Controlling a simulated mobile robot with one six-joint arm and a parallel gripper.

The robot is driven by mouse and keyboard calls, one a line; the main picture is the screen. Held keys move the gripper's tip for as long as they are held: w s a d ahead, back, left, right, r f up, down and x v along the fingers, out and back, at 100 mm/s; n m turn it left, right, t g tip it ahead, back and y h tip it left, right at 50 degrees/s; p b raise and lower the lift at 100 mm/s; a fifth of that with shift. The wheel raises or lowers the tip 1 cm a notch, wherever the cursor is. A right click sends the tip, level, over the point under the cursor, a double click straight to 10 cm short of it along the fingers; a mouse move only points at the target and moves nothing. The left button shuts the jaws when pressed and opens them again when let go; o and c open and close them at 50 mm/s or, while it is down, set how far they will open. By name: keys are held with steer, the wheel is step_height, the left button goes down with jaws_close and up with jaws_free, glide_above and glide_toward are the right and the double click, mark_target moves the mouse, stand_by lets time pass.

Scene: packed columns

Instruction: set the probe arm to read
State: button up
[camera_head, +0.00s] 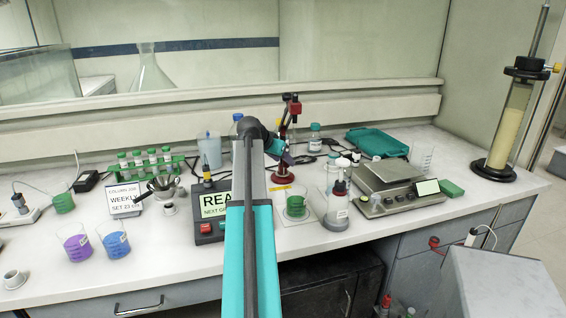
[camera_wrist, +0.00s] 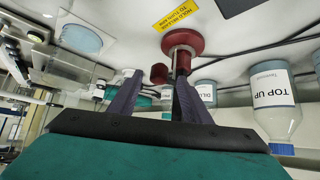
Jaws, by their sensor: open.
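The probe stand (camera_head: 284,135) has a round dark red base and an upright post with red fittings. In the wrist view, upside down, its red base (camera_wrist: 183,42) and a red knob (camera_wrist: 158,73) show. My gripper (camera_head: 287,155) is close in front of the post. In the wrist view my gripper (camera_wrist: 157,78) is open, its dark fingers either side of the knob and post in the picture. I cannot tell whether they touch. The probe itself is hard to make out. A black meter (camera_head: 206,229) with a "REA…" sign is partly hidden by my arm.
A beaker of green liquid (camera_head: 296,207) stands right of my arm, with a wash bottle (camera_head: 337,212) and a balance (camera_head: 383,190) beyond. A green tube rack (camera_head: 147,162) and beakers of purple (camera_head: 76,245) and blue (camera_head: 115,242) liquid stand left. A yellow label (camera_wrist: 176,14) lies by the base.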

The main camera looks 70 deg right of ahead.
steer(key=b+v, duration=0.1)
steer(key=v, duration=1.1)
steer(key=shift+a+r, duration=0.25)
steer(key=shift+a, duration=0.05)
